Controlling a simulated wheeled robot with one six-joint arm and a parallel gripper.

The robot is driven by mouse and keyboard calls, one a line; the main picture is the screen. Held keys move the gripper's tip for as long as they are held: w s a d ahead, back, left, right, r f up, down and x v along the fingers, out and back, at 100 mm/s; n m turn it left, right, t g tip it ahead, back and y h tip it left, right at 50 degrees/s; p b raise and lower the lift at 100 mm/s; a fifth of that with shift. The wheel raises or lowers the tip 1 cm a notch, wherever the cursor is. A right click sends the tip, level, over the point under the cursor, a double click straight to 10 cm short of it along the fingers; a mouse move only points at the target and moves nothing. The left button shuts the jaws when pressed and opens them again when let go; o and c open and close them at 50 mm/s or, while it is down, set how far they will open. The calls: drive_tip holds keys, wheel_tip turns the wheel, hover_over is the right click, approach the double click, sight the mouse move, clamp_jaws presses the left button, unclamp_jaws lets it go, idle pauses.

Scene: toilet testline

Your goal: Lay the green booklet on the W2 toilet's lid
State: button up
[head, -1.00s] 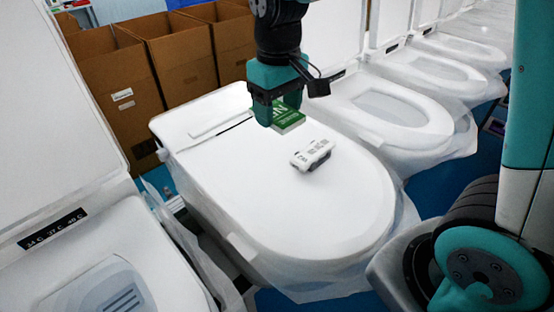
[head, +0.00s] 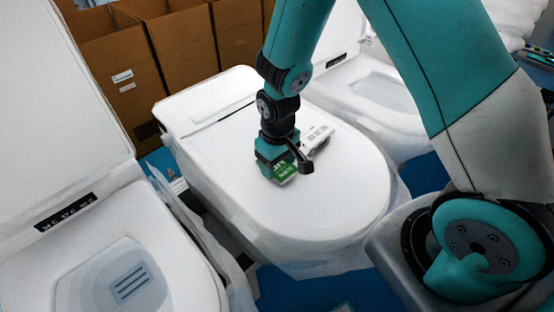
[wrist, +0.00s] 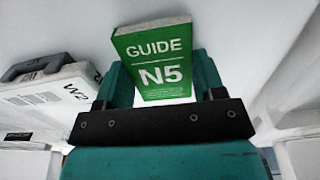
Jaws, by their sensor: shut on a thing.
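The green booklet (head: 283,170), marked "GUIDE N5" in the wrist view (wrist: 155,60), is between the fingers of my gripper (head: 272,168). My gripper is shut on it, low over the closed white lid (head: 320,205) of the middle toilet. I cannot tell whether the booklet touches the lid. A small white device (head: 318,137) lies on the same lid, just behind and right of my gripper. In the wrist view this device (wrist: 45,100) reads "W2" and is left of the booklet.
An open toilet (head: 120,270) with a raised lid stands at the left, and another open toilet (head: 385,95) stands at the right behind my arm. Brown cardboard boxes (head: 115,75) stand at the back left. The front of the middle lid is clear.

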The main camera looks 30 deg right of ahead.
sight(278, 167)
drive_tip(key=shift+f, duration=0.1)
drive_tip(key=shift+f, duration=0.15)
drive_tip(key=o, duration=0.9)
drive_tip(key=shift+r, duration=0.2)
wheel_tip(278, 167, up, 12)
drive_tip(key=b, duration=0.3)
drive_tip(key=s+a+r+n+y, duration=0.25)
drive_tip(key=s+r, duration=0.25)
drive_tip(key=s, duration=0.4)
drive_tip(key=s+a+r+n+y, duration=0.1)
drive_tip(key=s+a+r+y, duration=0.15)
drive_tip(key=s+r, duration=0.5)
drive_tip(key=shift+h, duration=0.4)
drive_tip(key=f+b, duration=0.1)
drive_tip(key=f, duration=0.1)
drive_tip(key=s+f+b, duration=0.1)
drive_tip(key=f+b, duration=0.1)
drive_tip(key=a+f+b, duration=0.1)
drive_tip(key=f, duration=0.1)
drive_tip(key=shift+s+b, duration=0.25)
drive_tip(key=shift+b, duration=0.1)
